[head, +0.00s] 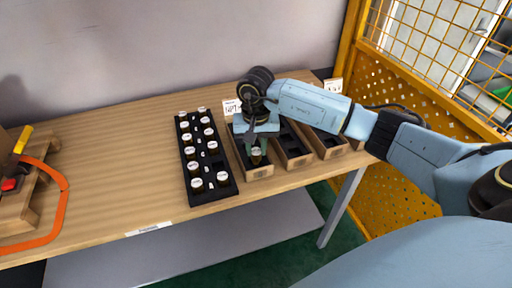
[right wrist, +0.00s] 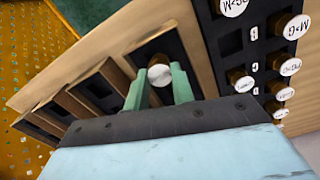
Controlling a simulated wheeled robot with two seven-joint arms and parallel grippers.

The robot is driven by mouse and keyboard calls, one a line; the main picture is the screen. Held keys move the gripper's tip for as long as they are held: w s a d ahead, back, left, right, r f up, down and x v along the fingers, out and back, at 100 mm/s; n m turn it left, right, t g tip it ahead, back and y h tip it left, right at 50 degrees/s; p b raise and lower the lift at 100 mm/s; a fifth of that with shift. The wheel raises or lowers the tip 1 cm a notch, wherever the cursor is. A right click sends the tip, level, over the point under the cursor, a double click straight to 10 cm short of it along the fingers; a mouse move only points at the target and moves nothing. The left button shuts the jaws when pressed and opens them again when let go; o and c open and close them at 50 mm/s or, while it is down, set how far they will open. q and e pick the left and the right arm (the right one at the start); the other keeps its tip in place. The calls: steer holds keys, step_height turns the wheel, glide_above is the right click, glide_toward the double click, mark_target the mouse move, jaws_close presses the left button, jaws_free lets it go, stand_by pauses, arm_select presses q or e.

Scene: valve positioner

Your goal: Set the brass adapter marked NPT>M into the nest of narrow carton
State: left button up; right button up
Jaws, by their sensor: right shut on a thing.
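My right gripper (head: 257,152) is shut on a brass adapter (right wrist: 160,74) with a pale round top. Its marking is not readable here. The green fingers (right wrist: 160,88) stand on both sides of the adapter. They are over the front part of the leftmost carton (head: 262,173), whose dark insert (right wrist: 164,46) shows around the adapter in the right wrist view. I cannot tell whether the adapter is seated in a nest or held just above it. My left gripper is not in view.
A black tray (head: 206,188) with several white-topped adapters stands left of the cartons. A card reading NPT (head: 232,107) stands behind. The table's left middle (head: 110,170) is clear.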

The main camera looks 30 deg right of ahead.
steer(key=shift+f+b, duration=0.9)
stand_by(0.4)
steer(key=o, duration=1.1)
steer(key=shift+r, duration=0.1)
